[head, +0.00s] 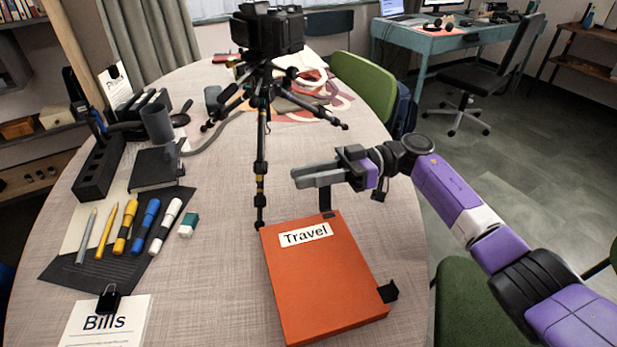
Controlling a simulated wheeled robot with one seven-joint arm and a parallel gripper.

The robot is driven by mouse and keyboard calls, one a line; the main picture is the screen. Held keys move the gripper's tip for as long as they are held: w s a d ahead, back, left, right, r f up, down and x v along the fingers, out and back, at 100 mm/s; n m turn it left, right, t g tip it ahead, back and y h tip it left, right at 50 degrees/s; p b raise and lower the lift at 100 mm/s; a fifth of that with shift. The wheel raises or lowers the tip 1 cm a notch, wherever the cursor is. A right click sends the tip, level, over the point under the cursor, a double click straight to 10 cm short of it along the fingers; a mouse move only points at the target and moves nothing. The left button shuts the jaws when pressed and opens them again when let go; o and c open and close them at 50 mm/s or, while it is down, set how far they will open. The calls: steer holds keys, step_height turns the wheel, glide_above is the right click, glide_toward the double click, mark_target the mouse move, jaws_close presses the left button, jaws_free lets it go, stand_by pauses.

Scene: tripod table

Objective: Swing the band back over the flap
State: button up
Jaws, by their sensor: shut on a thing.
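An orange box file (322,275) labelled "Travel" lies flat on the table, its front face up. A short black band (325,199) stands upright at its far edge, reaching up to my gripper. My gripper (308,177) is above that far edge, its fingers pointing left. It is shut on the band, though the fingers hide the band's upper end. A black tab (388,291) sticks out at the box's right edge. I cannot tell where the flap's edge lies.
A tripod with a camera (262,32) stands behind; one leg (260,185) comes down close to the box's far left corner. Pens on a dark mat (110,262), a Bills sheet (105,325) and a black organiser (100,168) fill the left. A green chair (365,85) stands behind right.

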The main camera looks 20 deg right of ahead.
mark_target(324, 243)
steer(key=s+n, duration=0.1)
steer(key=s+n+p, duration=0.1)
steer(key=n, duration=0.1)
steer(key=s+n+p, duration=0.1)
steer(key=shift+s+a+r+n, duration=0.1)
steer(key=shift+s+r+n, duration=0.2)
steer(key=s+n, duration=0.2)
steer(key=shift+f+n, duration=0.25)
steer(key=shift+n, duration=0.15)
steer(key=shift+s+f+n, duration=0.35)
steer(key=shift+s+n, duration=0.25)
steer(key=shift+n, duration=0.3)
steer(key=s+f+n+b, duration=0.1)
steer(key=s+n+b, duration=0.1)
steer(key=n+b, duration=0.1)
steer(key=shift+a+f+n, duration=0.1)
steer(key=shift+f+n, duration=0.2)
steer(key=shift+f, duration=0.1)
steer(key=s+f+n+b, duration=0.1)
steer(key=n+b, duration=0.1)
steer(key=f+n+b, duration=0.1)
steer(key=b, duration=0.1)
steer(key=shift+s+n, duration=0.35)
steer(key=shift+n, duration=0.05)
